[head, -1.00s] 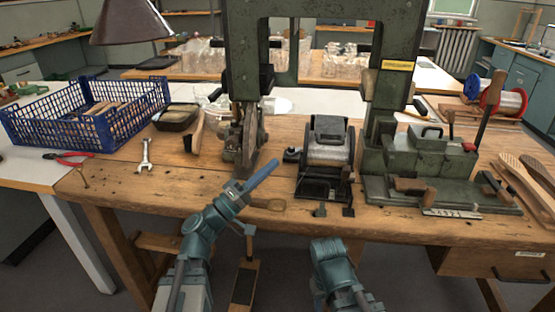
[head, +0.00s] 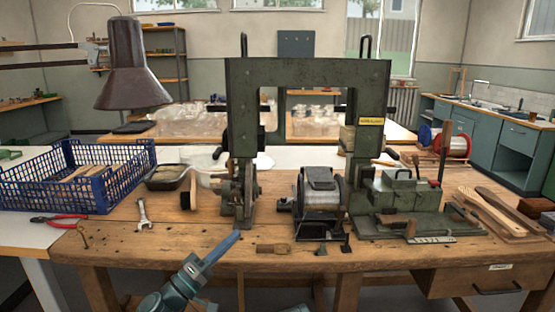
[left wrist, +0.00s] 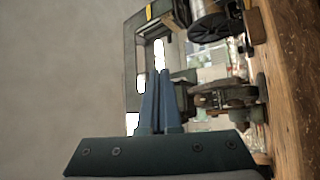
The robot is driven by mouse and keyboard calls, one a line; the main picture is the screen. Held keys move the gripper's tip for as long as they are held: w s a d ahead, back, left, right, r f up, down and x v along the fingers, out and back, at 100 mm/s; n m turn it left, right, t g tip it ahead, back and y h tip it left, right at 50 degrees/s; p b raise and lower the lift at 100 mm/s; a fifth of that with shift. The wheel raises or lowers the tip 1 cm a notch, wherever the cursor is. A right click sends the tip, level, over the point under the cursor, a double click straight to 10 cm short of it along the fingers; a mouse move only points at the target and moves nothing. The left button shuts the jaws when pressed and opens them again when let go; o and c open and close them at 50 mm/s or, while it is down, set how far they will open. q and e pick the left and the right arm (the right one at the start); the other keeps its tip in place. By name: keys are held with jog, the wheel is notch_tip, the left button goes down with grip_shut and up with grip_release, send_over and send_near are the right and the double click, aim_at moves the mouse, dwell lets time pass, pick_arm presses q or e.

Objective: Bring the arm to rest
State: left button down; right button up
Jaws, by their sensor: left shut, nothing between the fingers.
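My left gripper (head: 234,238) reaches in from the bottom of the head view, its blue fingers closed together and pointing up and to the right. It shows in front of the front edge of the wooden bench (head: 150,245). In the left wrist view the two fingers (left wrist: 160,74) lie side by side with nothing between them. Only a sliver of my right arm shows at the bottom edge of the head view; its gripper is out of frame.
A green press frame (head: 240,110) and a wire spool machine (head: 321,190) stand on the bench. A wrench (head: 144,213), red pliers (head: 60,218) and a blue crate (head: 75,180) are at left.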

pick_arm(q)
jog(key=s+d+f+m+g+y, duration=0.1)
jog(key=d+f+m+g+y, duration=0.2)
jog(key=f, duration=0.4)
jog(key=s+d+f+g+y, duration=0.1)
jog(key=s+d+f+g, duration=0.1)
jog(key=f+g, duration=0.35)
jog(key=s+d+f+m+g+y, duration=0.1)
jog(key=d+f+m+g+y, duration=0.15)
jog(key=f, duration=0.55)
jog(key=s+a+f+n+g+y, duration=0.1)
jog(key=s+a+f+g+y, duration=0.4)
jog(key=a+f+y, duration=0.6)
jog(key=s+d+m, duration=0.4)
jog(key=s+d, duration=0.3)
jog(key=d, duration=0.2)
notch_tip(320, 180, up, 30)
jog(key=p, duration=2.9)
jog(key=shift+r+p, duration=0.15)
jog(key=shift+p, duration=0.15)
jog(key=shift+d+n, duration=0.1)
jog(key=shift+n, duration=0.15)
